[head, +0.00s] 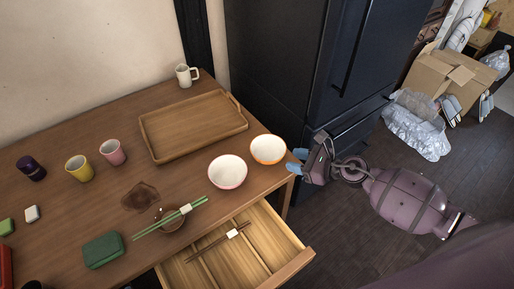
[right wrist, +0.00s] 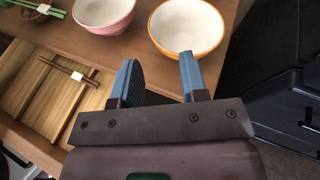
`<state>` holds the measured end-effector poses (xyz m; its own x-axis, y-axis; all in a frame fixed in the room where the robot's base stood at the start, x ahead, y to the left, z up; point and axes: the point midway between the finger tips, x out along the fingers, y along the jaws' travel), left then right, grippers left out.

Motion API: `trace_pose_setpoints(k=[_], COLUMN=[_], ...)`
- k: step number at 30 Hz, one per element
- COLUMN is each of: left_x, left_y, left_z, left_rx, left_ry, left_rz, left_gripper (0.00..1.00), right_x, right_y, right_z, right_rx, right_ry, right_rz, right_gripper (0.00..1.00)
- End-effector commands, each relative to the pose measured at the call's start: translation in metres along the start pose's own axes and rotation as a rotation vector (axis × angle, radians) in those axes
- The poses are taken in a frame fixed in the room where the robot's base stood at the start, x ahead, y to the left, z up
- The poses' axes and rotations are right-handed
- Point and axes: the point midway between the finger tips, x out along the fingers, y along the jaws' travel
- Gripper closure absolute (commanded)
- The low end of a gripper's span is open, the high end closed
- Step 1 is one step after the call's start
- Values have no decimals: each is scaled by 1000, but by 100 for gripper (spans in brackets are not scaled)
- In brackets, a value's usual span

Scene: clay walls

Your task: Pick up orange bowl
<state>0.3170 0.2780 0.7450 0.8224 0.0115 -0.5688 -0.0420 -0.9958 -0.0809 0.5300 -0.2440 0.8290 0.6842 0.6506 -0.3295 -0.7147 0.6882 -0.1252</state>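The orange bowl (head: 268,149) is white inside with an orange outside. It stands upright near the right corner of the wooden table, beside a pink bowl (head: 228,172). It also shows in the right wrist view (right wrist: 187,28), just beyond the fingertips. My right gripper (head: 296,161) is at the table's right edge, next to the orange bowl. In the right wrist view its two blue fingers (right wrist: 158,72) are apart with nothing between them. My left gripper is not in view.
A wooden tray (head: 193,125) lies behind the bowls. Green chopsticks (head: 170,217) rest across a small brown bowl. An open drawer (head: 240,256) juts out below the table front. A dark fridge (head: 340,70) stands close to the right.

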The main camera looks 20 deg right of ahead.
Motion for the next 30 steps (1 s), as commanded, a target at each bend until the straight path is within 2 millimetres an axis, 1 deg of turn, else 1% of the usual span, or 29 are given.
trace_pose_setpoints(k=[1,3,7,11,18,26,30], left_x=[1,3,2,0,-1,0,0], left_y=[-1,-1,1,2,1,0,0], left_z=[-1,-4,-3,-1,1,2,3], left_rx=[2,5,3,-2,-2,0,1], left_ry=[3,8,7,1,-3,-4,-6], left_rz=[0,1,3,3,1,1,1], left_gripper=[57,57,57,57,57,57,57], right_x=[-1,-1,0,11,44,61,80], right_y=[2,6,8,8,10,11,12], right_z=[-3,-5,-6,-5,-6,-7,-7], right_rx=[-84,-172,-244,-259,-256,-255,-255], right_ry=[17,27,27,23,24,24,23], right_rz=[18,39,54,53,52,51,51], right_gripper=[60,60,60,60,60,60,60])
